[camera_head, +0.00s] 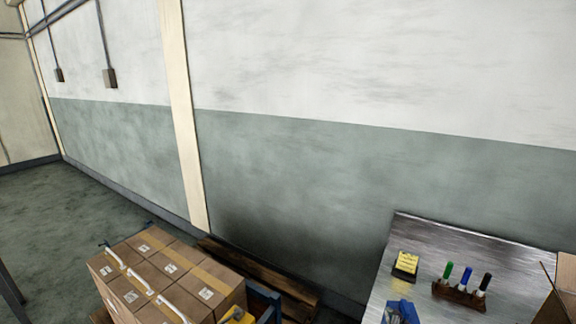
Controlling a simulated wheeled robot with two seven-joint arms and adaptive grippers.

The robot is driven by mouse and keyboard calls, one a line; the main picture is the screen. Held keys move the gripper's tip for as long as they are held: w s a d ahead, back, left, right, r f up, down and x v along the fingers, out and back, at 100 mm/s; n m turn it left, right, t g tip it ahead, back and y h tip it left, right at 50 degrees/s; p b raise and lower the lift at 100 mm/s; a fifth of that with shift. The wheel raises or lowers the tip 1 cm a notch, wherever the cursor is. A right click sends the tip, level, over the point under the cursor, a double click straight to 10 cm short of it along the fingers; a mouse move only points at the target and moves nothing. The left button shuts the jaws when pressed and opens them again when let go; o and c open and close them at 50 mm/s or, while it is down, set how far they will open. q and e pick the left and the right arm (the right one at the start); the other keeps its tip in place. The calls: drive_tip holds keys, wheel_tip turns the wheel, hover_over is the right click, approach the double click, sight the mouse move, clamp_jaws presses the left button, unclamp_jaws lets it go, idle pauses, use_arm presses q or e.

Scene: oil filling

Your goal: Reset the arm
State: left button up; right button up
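Neither of my grippers shows in the head view, and I cannot make out either arm. No oil container or filling point can be made out for certain. A metal-topped table (440,240) stands at the lower right against the wall. On it are a yellow item on a dark base (406,264) and a dark holder (459,295) with green, blue and black capped pens or bottles. A blue object (401,312) at the bottom edge is partly cut off.
Stacked cardboard boxes (172,262) with white bar-like pieces on top stand at the lower left. A blue frame (264,302) and a yellow object (238,315) are beside them. Wooden planks (283,283) lie along the wall. Open floor (60,225) is at the left.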

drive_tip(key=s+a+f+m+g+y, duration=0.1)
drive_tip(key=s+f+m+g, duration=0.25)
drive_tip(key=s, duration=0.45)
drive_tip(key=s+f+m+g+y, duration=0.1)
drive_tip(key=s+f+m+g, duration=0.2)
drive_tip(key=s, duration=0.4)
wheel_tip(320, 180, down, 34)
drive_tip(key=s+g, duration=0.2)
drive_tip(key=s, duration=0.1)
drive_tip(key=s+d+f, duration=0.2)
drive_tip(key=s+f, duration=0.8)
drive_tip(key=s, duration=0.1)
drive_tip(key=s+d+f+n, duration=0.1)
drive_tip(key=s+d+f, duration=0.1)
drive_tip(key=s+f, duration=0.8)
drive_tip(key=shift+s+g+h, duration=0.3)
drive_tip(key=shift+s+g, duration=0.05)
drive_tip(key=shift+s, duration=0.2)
